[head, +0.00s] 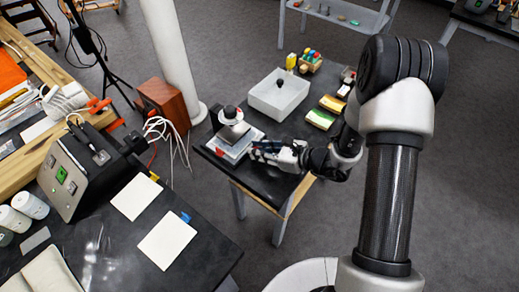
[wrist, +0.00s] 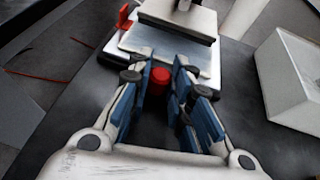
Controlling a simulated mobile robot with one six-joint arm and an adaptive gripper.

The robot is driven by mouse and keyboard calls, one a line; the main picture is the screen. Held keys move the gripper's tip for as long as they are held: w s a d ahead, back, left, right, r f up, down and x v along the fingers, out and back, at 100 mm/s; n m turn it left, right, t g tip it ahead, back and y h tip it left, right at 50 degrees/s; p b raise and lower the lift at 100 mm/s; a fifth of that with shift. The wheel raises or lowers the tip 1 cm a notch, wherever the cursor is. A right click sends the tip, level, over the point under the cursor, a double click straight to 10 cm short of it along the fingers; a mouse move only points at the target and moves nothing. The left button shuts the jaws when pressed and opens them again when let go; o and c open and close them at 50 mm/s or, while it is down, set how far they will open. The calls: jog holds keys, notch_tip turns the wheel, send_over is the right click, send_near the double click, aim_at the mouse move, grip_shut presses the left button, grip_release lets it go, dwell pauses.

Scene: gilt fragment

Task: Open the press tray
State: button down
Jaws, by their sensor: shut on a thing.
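The press (head: 232,132) stands at the left end of the small black table, with a dark knob on top. Its flat pale tray (head: 236,152) lies at the base, on the side facing my gripper. In the wrist view the tray (wrist: 150,43) shows as a metallic plate under the press's upper block (wrist: 178,18). A red knob (wrist: 159,78) sits at the tray's near edge, between my blue-padded fingers. My gripper (wrist: 161,68) is shut on this knob; it also shows in the head view (head: 258,150). How far the tray is out is unclear.
A red lever (wrist: 124,17) stands at the press's left. A white bin (head: 278,94) is behind, with yellow-green sponges (head: 325,112) to its right. The black table (head: 262,185) is bare at its near edge. A speaker-like wooden box (head: 163,104) stands left.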

dwell(0.4)
jog(key=s+d, duration=0.1)
jog(key=d, duration=0.1)
jog(key=s+d, duration=0.4)
jog(key=d, duration=0.1)
jog(key=shift+s, duration=0.2)
jog(key=c, duration=1.4)
grip_release()
jog(key=shift+c, duration=0.2)
jog(key=v, duration=1.2)
